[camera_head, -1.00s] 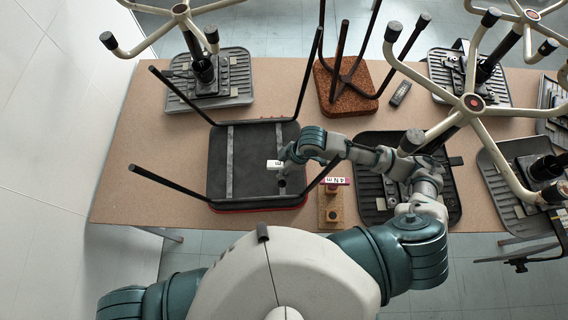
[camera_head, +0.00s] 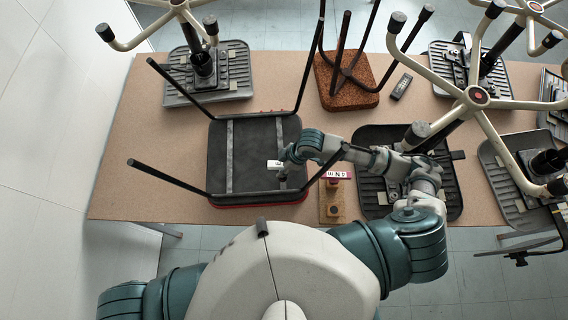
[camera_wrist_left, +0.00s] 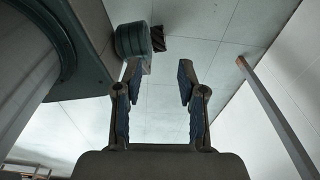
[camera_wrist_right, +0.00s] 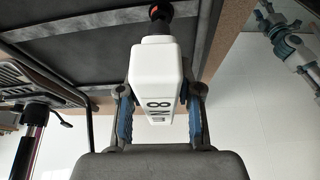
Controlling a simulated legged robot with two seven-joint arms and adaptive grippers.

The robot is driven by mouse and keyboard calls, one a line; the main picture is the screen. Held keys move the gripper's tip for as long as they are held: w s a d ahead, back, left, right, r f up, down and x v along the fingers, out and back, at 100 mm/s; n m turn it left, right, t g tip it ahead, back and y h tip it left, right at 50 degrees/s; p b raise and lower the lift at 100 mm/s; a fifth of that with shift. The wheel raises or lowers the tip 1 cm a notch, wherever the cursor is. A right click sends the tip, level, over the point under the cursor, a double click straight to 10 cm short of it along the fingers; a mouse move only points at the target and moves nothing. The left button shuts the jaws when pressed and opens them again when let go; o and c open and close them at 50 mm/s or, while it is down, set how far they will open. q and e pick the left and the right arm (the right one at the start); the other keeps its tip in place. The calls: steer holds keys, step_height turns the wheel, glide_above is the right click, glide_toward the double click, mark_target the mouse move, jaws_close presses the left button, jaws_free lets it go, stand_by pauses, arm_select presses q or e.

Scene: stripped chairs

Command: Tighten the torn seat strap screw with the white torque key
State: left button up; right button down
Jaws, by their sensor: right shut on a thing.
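The white torque key (camera_head: 274,164), marked 8 and N m, is shut between the fingers of my right gripper (camera_head: 286,167). In the right wrist view the key (camera_wrist_right: 152,75) points away, its dark shaft and red-ringed tip (camera_wrist_right: 160,12) at the seat's underside. The upturned dark seat (camera_head: 254,150) has two grey straps, and the key is by the right strap (camera_head: 280,140). The screw is hidden, and I cannot tell whether the tip sits on it. My left gripper (camera_wrist_left: 158,85) is open and empty, away from the seat.
Thin black chair legs (camera_head: 170,180) rise from the seat. Other upturned chairs and a cork seat (camera_head: 345,90) crowd the table. Bare table (camera_head: 135,180) lies left of the seat.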

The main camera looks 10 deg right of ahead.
steer(key=shift+a, duration=0.65)
steer(key=shift+d, duration=0.55)
steer(key=shift+d+p, duration=0.3)
steer(key=shift+p, duration=0.25)
steer(key=shift+a, duration=0.35)
arm_select(q)
steer(key=shift+s+a+r, duration=0.1)
steer(key=shift+a+r, duration=0.1)
steer(key=shift+a, duration=0.3)
steer(key=shift+a+r, duration=0.15)
steer(key=shift+a, duration=0.35)
steer(key=shift+r, duration=0.1)
arm_select(e)
steer(key=shift+d+p, duration=0.2)
steer(key=shift+p, duration=0.3)
arm_select(q)
steer(key=shift+d+r, duration=0.4)
steer(key=shift+r, duration=0.1)
